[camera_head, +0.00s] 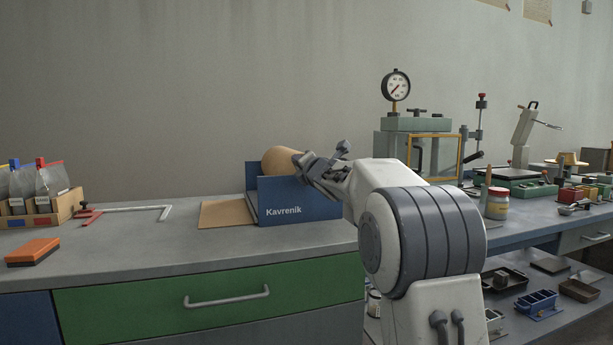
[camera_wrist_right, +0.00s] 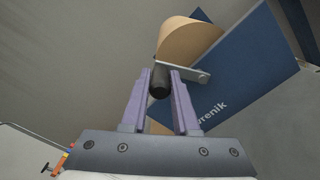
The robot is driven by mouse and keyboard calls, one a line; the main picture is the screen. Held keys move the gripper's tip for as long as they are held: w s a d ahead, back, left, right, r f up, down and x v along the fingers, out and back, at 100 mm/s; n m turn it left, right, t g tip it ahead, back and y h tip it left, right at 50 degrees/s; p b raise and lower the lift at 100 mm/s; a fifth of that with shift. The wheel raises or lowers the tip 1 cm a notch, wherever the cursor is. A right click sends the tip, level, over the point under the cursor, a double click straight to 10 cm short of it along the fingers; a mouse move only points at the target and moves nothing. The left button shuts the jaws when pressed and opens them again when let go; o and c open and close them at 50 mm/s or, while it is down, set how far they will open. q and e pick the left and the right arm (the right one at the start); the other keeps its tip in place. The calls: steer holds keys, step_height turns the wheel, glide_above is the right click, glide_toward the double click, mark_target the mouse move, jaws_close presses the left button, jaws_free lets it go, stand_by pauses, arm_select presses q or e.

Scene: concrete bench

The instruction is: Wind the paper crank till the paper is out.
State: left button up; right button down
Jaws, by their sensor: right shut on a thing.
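The blue paper dispenser marked Kavrenik (camera_head: 290,211) stands on the bench with a brown paper roll (camera_head: 278,160) in its top. A flat length of brown paper (camera_head: 225,213) lies on the bench, out to the left of the dispenser. My right gripper (camera_head: 306,166) is at the dispenser's near side, beside the roll. In the right wrist view its two fingers (camera_wrist_right: 161,78) are shut on the dark crank handle (camera_wrist_right: 160,84), with the grey crank arm (camera_wrist_right: 190,72) running from it toward the roll. My left gripper is not in view.
A red and white bent rod tool (camera_head: 127,210) lies left of the paper. An orange block (camera_head: 33,251) and a wooden box of bags (camera_head: 42,207) are farther left. A green press with a gauge (camera_head: 417,125) stands behind my right arm. The bench front is clear.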

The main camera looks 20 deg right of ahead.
steer(key=shift+w+a+f+n+b, duration=0.1)
steer(key=shift+a+f+n+b, duration=0.55)
steer(key=shift+n+b, duration=0.75)
steer(key=shift+w+a+f+n+b, duration=0.1)
steer(key=shift+a+f+n+b, duration=0.55)
steer(key=shift+n, duration=1.15)
steer(key=shift+w+a+f+n+b, duration=0.1)
steer(key=shift+a+f+n+b, duration=0.25)
steer(key=shift+f+n+b, duration=0.85)
steer(key=shift+r+n, duration=0.35)
steer(key=shift+n, duration=0.05)
steer(key=c, duration=0.7)
jaws_free()
steer(key=shift+s, duration=0.15)
